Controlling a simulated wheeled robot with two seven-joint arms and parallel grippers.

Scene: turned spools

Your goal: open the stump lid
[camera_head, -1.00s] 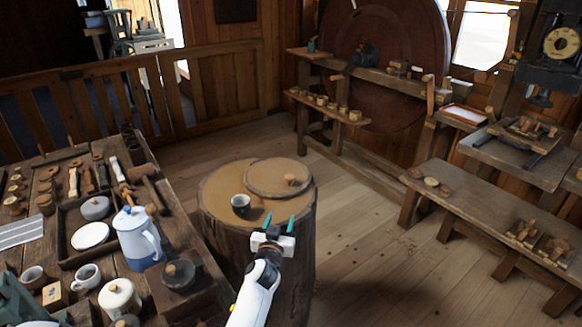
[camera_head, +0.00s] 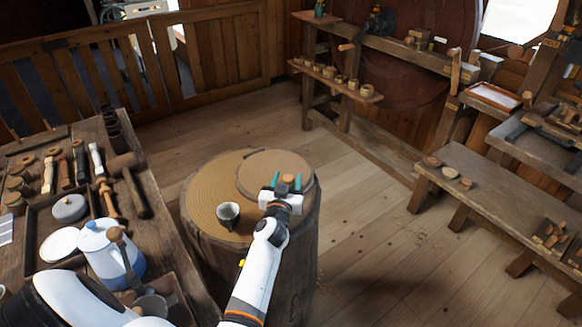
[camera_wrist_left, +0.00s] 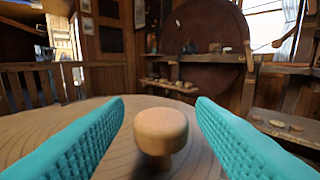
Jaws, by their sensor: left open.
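The stump (camera_head: 205,200) stands in the middle of the head view. Its round wooden lid (camera_head: 262,168) lies flat on the back right part of the stump top. A small wooden knob (camera_head: 288,178) stands up from the lid; it shows large in the left wrist view (camera_wrist_left: 160,132). My left gripper (camera_head: 286,182) is open with its teal fingers at the knob. In the left wrist view the knob is between the two fingers (camera_wrist_left: 160,105), with a gap on each side. My right gripper is not in view.
A small dark cup (camera_head: 228,213) stands on the stump, left of my gripper. A workbench at the left holds tools, a white and blue pot (camera_head: 105,250) and a plate (camera_head: 60,244). A low bench (camera_head: 490,195) is at the right. Floor between is clear.

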